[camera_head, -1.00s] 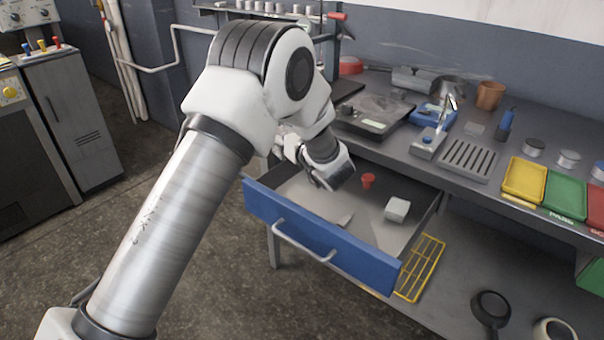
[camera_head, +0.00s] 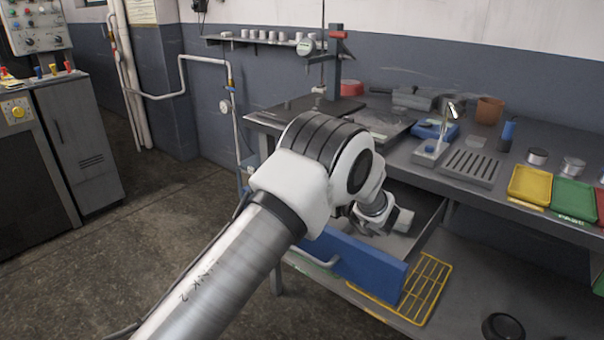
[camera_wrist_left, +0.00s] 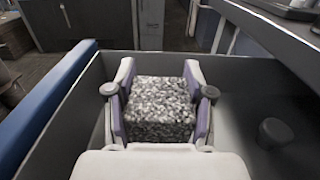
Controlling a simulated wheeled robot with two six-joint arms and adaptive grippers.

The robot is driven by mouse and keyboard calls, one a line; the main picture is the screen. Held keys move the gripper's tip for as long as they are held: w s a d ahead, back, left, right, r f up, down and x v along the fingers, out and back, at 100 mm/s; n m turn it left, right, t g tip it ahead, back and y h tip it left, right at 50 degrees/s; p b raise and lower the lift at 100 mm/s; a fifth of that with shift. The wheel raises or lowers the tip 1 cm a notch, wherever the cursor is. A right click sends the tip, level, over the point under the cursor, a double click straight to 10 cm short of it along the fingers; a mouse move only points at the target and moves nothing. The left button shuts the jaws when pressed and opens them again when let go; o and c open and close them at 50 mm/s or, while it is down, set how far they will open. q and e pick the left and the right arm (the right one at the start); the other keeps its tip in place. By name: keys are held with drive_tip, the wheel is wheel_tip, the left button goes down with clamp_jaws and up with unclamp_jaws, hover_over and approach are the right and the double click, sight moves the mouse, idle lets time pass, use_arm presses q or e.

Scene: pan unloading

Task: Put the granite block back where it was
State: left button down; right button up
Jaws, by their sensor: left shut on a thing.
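The granite block (camera_wrist_left: 160,105), speckled black, white and grey, sits between the two fingers of my left gripper (camera_wrist_left: 158,112) in the left wrist view. The fingers are shut on its sides. The gripper and block are inside or just over the open drawer (camera_wrist_left: 55,105); I cannot tell whether the block touches the drawer floor. My right gripper is in neither view.
A dark round piece (camera_wrist_left: 275,132) stands right of the gripper. The bench (camera_head: 415,160) holds a slotted block (camera_head: 468,167), a yellow tray (camera_head: 530,185) and a green tray (camera_head: 574,198). A yellow rack (camera_head: 427,288) lies below.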

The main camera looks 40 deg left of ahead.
use_arm(q)
drive_tip(key=shift+f+b, duration=0.65)
drive_tip(key=shift+b, duration=0.05)
idle(0.4)
drive_tip(key=shift+c, duration=1.7)
unclamp_jaws()
wheel_tip(320, 180, up, 10)
